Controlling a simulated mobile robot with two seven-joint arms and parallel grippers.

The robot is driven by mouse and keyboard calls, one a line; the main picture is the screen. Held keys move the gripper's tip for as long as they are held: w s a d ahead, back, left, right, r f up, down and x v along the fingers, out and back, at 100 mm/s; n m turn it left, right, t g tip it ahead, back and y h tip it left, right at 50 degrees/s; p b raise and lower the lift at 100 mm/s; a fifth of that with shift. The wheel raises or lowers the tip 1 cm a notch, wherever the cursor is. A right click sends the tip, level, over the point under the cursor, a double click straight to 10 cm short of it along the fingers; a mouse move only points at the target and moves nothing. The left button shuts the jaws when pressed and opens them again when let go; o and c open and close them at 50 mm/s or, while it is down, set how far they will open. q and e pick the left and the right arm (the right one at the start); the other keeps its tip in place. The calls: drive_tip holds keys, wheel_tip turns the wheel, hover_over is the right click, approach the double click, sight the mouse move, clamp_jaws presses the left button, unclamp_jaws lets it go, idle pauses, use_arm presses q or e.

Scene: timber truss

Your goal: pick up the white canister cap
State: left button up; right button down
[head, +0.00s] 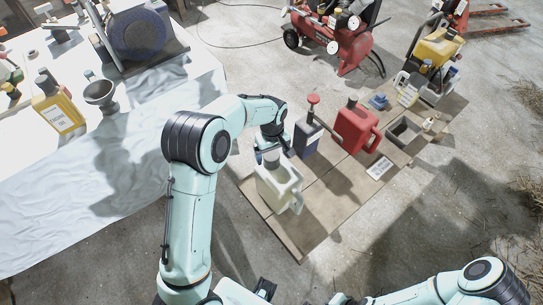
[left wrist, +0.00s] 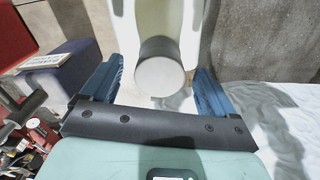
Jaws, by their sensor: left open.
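The white canister (head: 283,186) stands on a board on the floor, below my left gripper. Its cap (head: 271,157) shows at the top of the canister, just under the gripper. In the left wrist view the cap (left wrist: 158,74) is a round, pale-faced cylinder between the two blue fingers, with the canister's white body (left wrist: 190,22) behind it. My left gripper (left wrist: 157,68) is open, with a visible gap between each finger and the cap. In the head view the left gripper (head: 270,144) is partly hidden by its own wrist. My right gripper is not in view.
A dark can (head: 307,138) and a red canister (head: 355,127) stand close to the right of the white canister. A grey tray (head: 404,131) lies farther right. A white-covered table (head: 120,185) with a yellow bottle (head: 58,108) is at the left. A red compressor (head: 345,40) stands behind.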

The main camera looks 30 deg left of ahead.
use_arm(q)
drive_tip(key=c, duration=1.2)
drive_tip(key=shift+o, duration=0.2)
